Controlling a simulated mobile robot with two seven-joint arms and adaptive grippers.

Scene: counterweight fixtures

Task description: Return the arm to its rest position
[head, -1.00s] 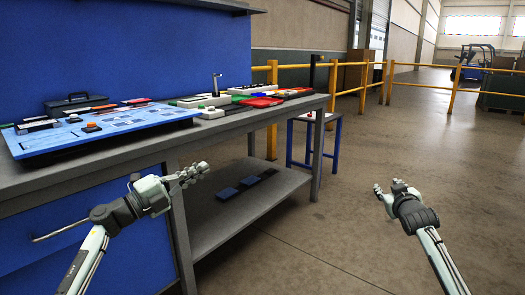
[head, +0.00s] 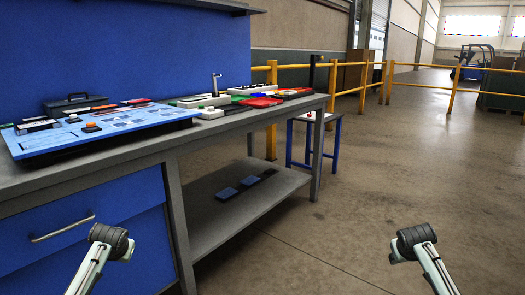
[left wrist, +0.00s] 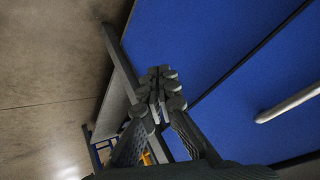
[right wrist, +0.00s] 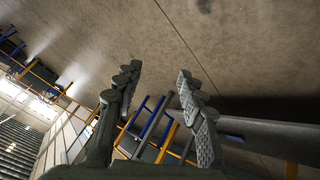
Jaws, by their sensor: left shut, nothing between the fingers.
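My left arm (head: 105,245) shows at the lower left of the head view, folded low in front of the blue drawer unit; its gripper is hidden there. In the left wrist view my left gripper (left wrist: 160,85) is shut with its fingertips together and nothing between them. My right arm (head: 418,245) shows at the lower right of the head view above bare floor, its gripper also hidden. In the right wrist view my right gripper (right wrist: 157,80) is open and empty, with a wide gap between its fingers.
The grey workbench (head: 140,153) stands at the left, with a blue board (head: 45,142) and several fixtures on top. Its blue drawer (head: 60,225) has a metal handle near my left arm. Two blue blocks lie on the lower shelf (head: 215,215). Open floor (head: 350,215) lies to the right.

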